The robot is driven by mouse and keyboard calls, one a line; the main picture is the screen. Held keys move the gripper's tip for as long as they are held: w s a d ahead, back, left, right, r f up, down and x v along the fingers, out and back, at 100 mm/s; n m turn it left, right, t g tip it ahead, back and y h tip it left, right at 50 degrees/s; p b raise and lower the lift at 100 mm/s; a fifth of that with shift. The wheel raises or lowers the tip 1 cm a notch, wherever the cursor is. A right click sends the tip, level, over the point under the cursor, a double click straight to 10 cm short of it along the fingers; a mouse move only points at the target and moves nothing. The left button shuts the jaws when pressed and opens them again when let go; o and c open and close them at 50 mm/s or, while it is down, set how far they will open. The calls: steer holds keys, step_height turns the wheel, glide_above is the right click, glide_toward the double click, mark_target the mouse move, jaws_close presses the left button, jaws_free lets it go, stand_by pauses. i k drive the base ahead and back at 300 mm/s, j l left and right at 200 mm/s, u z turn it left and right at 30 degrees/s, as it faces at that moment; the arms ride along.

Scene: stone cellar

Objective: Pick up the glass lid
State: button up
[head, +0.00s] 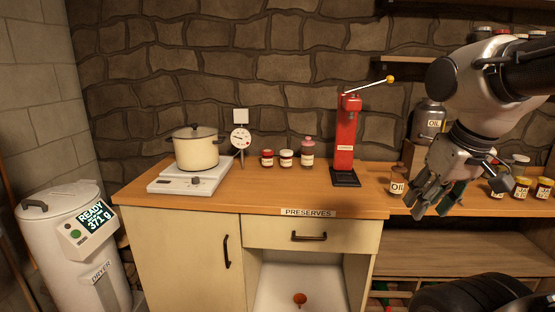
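A lid (195,133) with a small dark knob sits on top of a cream pot (196,155) at the left of the wooden counter. The lid looks dark; I cannot tell from here that it is glass. The pot stands on a white hotplate (190,183). My gripper (431,212) is at the right of the view, pointing down, far to the right of the lid. Its fingers are apart with nothing visible between them.
A dial thermometer (240,139) stands right beside the pot. Small jars (286,159) and a tall red press (346,140) stand on the counter (255,190). A white dryer (70,235) stands left.

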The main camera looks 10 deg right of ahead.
mark_target(195, 132)
steer(key=i+j, duration=0.9)
steer(key=j, duration=0.2)
steer(key=i+j+z, duration=0.1)
steer(key=i+j, duration=0.8)
steer(key=j, duration=0.25)
